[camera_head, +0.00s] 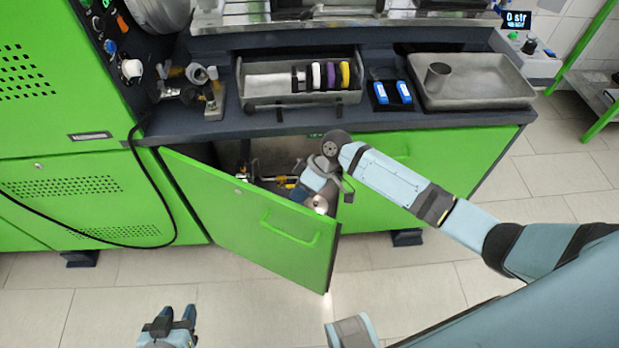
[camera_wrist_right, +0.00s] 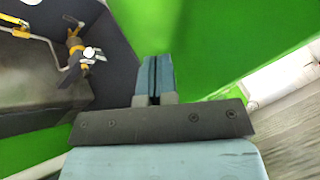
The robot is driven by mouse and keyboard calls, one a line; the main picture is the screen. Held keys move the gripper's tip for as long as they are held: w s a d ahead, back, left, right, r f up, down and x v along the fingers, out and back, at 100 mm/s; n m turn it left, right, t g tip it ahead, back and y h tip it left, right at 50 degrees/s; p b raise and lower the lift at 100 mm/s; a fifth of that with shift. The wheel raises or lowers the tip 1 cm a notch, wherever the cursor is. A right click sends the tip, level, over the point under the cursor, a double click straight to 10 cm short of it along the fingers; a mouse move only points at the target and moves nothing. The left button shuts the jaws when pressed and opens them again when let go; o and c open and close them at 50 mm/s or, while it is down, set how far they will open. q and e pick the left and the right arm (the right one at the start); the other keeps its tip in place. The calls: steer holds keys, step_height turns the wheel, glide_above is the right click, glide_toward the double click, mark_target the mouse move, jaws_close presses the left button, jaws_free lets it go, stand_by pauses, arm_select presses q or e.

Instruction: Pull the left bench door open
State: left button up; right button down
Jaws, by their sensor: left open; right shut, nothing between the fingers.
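The left bench door (camera_head: 245,220) is green and stands partly open, swung out toward me from its left edge. Its bar handle (camera_head: 290,232) is on the outer face. My right gripper reaches in at the door's free side, by the cabinet opening; its fingers are hidden behind the door in the head view. In the right wrist view my right gripper (camera_wrist_right: 152,75) is shut and empty, with the green door panel (camera_wrist_right: 215,45) beside and behind it. I cannot tell whether it touches the door. My left gripper (camera_head: 170,322) is open and empty, low above the floor, apart from the door.
Inside the cabinet are pipes and yellow-handled valves (camera_wrist_right: 75,45). The right bench door (camera_head: 425,165) is closed behind my right arm. The bench top holds a grey tray (camera_head: 480,82) and a rack of coloured rings (camera_head: 300,78). A black cable (camera_head: 160,190) hangs at left. Floor in front is clear.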

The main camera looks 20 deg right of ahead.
steer(key=shift+s+a, duration=0.75)
steer(key=shift+a, duration=0.05)
steer(key=shift+r, duration=0.1)
